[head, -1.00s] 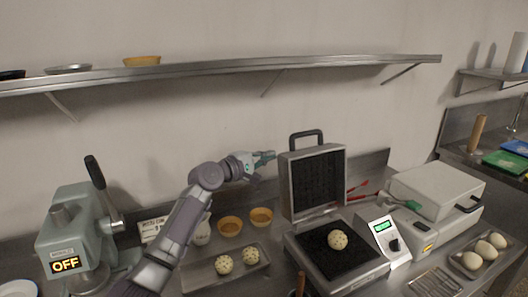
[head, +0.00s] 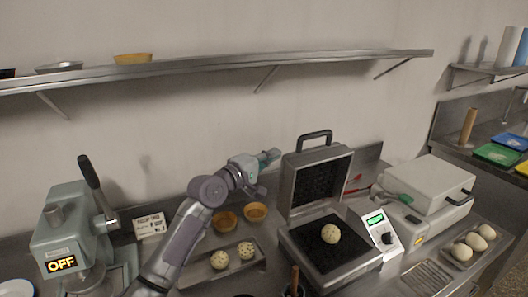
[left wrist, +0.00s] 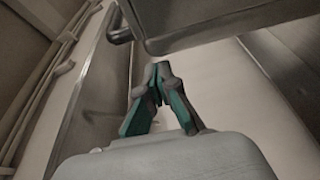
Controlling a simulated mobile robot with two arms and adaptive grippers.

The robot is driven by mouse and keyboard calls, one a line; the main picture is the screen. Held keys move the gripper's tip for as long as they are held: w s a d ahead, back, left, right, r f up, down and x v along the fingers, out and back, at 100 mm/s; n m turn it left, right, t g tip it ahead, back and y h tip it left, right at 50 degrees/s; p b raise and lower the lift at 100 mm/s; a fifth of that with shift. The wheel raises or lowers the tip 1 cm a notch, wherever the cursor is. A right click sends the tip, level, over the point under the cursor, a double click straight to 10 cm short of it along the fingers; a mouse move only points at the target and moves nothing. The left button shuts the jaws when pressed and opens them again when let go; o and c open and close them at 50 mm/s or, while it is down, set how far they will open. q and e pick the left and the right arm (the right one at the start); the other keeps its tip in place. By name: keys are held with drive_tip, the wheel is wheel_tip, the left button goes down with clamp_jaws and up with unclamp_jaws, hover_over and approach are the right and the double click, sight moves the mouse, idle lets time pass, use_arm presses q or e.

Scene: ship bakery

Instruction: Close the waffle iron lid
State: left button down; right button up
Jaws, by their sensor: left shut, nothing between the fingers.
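A black handle (head: 314,138) tops the lid. A speckled dough ball (head: 330,233) sits on the dark lower plate (head: 312,246). My left gripper (head: 271,156) is shut and empty, just left of the lid's upper edge and a small gap from it. In the left wrist view its fingertips (left wrist: 160,68) are together below the lid's metal edge (left wrist: 200,30), with the handle (left wrist: 120,35) at upper left. My right gripper is not in view.
A control box (head: 381,230) with a green display stands right of the waffle iron. A tray (head: 200,272) with two dough balls and two orange bowls (head: 225,222) lie at left. A second closed appliance (head: 430,185) stands at right. A shelf (head: 220,66) runs above.

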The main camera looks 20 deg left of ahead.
use_arm(q)
drive_tip(key=s+d+f+m+t+h, duration=0.1)
drive_tip(key=s+d+f+m, duration=0.5)
drive_tip(key=s+d, duration=0.7)
drive_tip(key=shift+s+d+f+h, duration=0.4)
drive_tip(key=shift+d+f, duration=0.05)
drive_tip(key=shift+f, duration=0.7)
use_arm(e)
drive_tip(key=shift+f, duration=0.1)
use_arm(q)
wheel_tip(320, 180, up, 4)
drive_tip(key=p, duration=0.4)
drive_tip(key=s+a+f+b, duration=0.3)
drive_tip(key=s+a+b, duration=0.1)
drive_tip(key=s+a, duration=0.2)
drive_tip(key=shift+s+a+f, duration=0.2)
drive_tip(key=shift+s+a, duration=0.1)
drive_tip(key=shift+s, duration=0.1)
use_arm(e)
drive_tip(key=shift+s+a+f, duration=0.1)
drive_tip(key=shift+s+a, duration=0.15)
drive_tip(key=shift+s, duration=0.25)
